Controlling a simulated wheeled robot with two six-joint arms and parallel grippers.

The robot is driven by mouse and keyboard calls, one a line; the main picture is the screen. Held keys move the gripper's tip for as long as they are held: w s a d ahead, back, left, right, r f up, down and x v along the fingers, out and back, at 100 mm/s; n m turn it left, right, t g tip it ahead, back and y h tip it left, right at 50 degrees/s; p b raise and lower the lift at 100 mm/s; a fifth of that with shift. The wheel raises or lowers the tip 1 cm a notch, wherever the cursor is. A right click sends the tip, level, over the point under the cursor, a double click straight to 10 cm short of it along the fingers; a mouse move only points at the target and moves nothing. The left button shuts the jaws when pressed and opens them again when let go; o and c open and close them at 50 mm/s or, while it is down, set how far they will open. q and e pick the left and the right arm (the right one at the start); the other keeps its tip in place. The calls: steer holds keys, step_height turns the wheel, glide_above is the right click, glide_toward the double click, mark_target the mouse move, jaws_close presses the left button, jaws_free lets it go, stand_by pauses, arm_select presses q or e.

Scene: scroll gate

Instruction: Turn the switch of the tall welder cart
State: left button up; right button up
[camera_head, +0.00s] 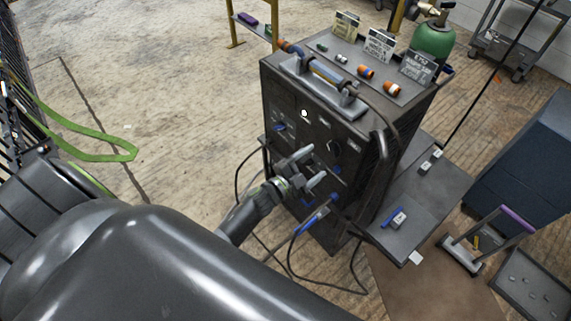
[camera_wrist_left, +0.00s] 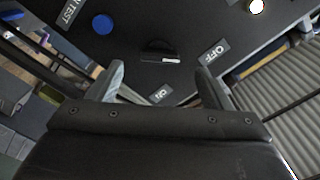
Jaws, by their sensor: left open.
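The tall welder cart (camera_head: 289,97) is a dark box with controls on its front face. In the left wrist view its panel (camera_wrist_left: 205,22) shows a dark round switch (camera_wrist_left: 158,45) with a white pointer line, between an OFF label (camera_wrist_left: 213,51) and an ON label (camera_wrist_left: 160,93). My left gripper (camera_head: 315,163) is open in front of the panel. In the left wrist view its two fingers (camera_wrist_left: 160,70) stand apart, with the switch just beyond the gap between them. No contact shows. My right gripper is in neither view.
A handle and a cable sit on the cart's top, with several orange-ended fittings (camera_head: 366,72) and label cards. Cables hang below the panel. A side shelf (camera_head: 440,190) juts out right. A green cylinder (camera_head: 434,39) stands behind. The floor to the left (camera_head: 170,100) is mostly clear.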

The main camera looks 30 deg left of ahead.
arm_select(q)
steer(key=b+v, duration=0.1)
steer(key=v, duration=1)
steer(key=s+a+f+n+g+y+b, duration=0.1)
steer(key=s+a+f+n+g+y, duration=0.2)
steer(key=f, duration=0.5)
steer(key=s+a+f+n+g+y, duration=0.25)
steer(key=s+f, duration=0.35)
steer(key=f, duration=0.3)
steer(key=s+a+f+n+g+y+b, duration=0.15)
steer(key=s+f+n, duration=0.25)
steer(key=f, duration=0.4)
steer(key=s+f+n+g, duration=0.2)
steer(key=s+f+g, duration=0.2)
steer(key=s, duration=0.7)
steer(key=s+f+n+g, duration=0.3)
steer(key=s+f, duration=0.5)
steer(key=s, duration=0.4)
steer(key=shift+f+g, duration=0.3)
steer(key=shift+g, duration=0.6)
steer(key=shift+d, duration=0.1)
